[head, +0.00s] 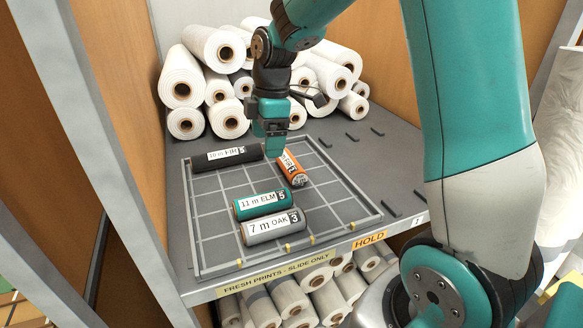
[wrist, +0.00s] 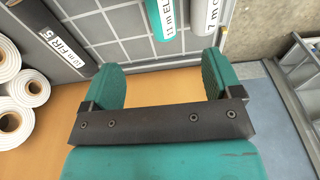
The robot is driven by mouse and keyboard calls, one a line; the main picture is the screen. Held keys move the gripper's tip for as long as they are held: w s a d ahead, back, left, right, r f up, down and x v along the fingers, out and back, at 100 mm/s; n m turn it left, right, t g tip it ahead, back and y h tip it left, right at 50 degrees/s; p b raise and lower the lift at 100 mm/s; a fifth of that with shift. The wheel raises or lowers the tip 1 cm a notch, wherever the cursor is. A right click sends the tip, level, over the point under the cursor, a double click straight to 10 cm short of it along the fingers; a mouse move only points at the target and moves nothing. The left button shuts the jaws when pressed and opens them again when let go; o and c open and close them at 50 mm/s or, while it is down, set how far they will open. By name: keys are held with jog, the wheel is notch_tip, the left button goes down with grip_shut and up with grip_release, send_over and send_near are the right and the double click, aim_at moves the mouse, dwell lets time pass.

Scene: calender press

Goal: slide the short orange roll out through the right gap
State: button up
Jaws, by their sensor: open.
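The short orange roll (head: 292,169) lies on the gridded tray (head: 211,226), pointing toward the front, with a white label on its top. My gripper (head: 274,150) is open and points down at the roll's far left end, overlapping it in the head view. I cannot tell whether they touch. In the wrist view the open jaws (wrist: 160,84) have nothing between them, and the orange roll does not show there. Small yellow marks (head: 313,240) stand along the tray's front rail; the gaps there are too small to make out clearly.
A black roll (head: 215,161) lies at the tray's back left. A teal roll (head: 262,204) and a grey roll (head: 273,228) lie in front of the orange one. White rolls (head: 183,88) are stacked behind. The tray's right part is clear, beside a HOLD label (head: 369,240).

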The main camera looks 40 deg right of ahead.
jog(key=m+t+h+p, duration=0.3)
jog(key=m+t+p, duration=0.1)
jog(key=m, duration=1.4)
send_near(298, 170)
jog(key=p+x, duration=0.2)
jog(key=x, duration=1)
jog(key=shift+f+p, duration=0.1)
jog(key=shift+p, duration=0.2)
jog(key=c, duration=1)
jog(key=shift+s+a, duration=0.45)
jog(key=shift+s, duration=1.15)
jog(key=shift+s+a, duration=0.45)
jog(key=shift+s, duration=1.2)
jog(key=shift+s+a, duration=0.5)
jog(key=shift+s, duration=1.1)
jog(key=shift+c, duration=0.2)
